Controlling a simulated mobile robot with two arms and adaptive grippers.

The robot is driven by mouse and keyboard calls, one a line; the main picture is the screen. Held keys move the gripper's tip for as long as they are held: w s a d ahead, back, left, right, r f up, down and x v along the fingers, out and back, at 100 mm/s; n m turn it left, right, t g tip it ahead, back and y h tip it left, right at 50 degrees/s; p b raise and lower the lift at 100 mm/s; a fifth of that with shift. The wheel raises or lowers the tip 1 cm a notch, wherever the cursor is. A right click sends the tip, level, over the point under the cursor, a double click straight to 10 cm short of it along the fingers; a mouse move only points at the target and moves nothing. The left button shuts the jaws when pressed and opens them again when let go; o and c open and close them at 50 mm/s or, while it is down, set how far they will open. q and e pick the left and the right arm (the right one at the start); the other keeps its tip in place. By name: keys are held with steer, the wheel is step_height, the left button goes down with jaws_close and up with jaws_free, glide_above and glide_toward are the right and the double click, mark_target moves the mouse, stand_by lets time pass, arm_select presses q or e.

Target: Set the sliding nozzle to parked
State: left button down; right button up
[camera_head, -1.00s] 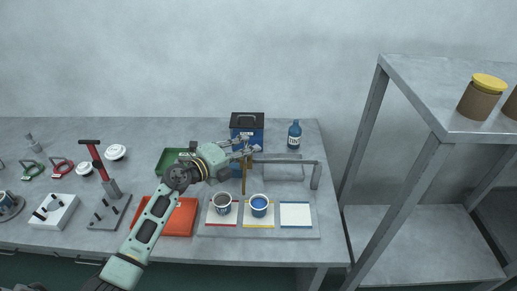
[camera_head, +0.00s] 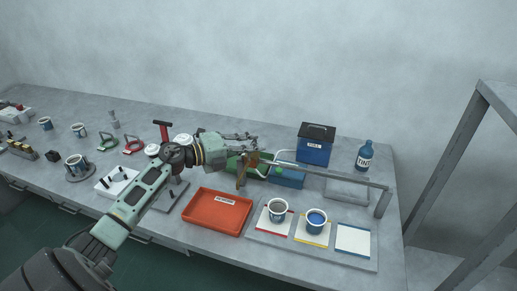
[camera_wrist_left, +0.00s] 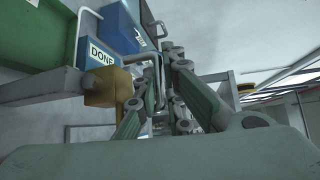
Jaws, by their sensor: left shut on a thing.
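The sliding nozzle (camera_head: 242,174), a brown brass-coloured piece, hangs on a grey rail (camera_head: 335,176) above the bench, left of the red-edged pad. In the left wrist view its block (camera_wrist_left: 106,87) sits on the rail beside the fingers. My left gripper (camera_head: 254,144) is at the rail's left part and shut on the nozzle. The exact contact is partly hidden by the fingers. The rail's left end is hidden behind my gripper. My right gripper is not in view.
A white-and-grey cup (camera_head: 278,207) and a blue-filled cup (camera_head: 316,219) stand on pads below the rail. A third pad (camera_head: 353,239) is empty. A red tray (camera_head: 217,212), a blue box (camera_head: 315,149) and a blue bottle (camera_head: 364,157) are nearby.

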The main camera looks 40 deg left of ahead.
arm_select(q)
steer(key=shift+a+f, duration=0.1)
steer(key=shift+a, duration=0.05)
steer(key=c, duration=1.8)
jaws_free()
steer(key=shift+s+a, duration=0.15)
steer(key=shift+a, duration=0.05)
steer(key=shift+c, duration=0.2)
steer(key=v, duration=1.2)
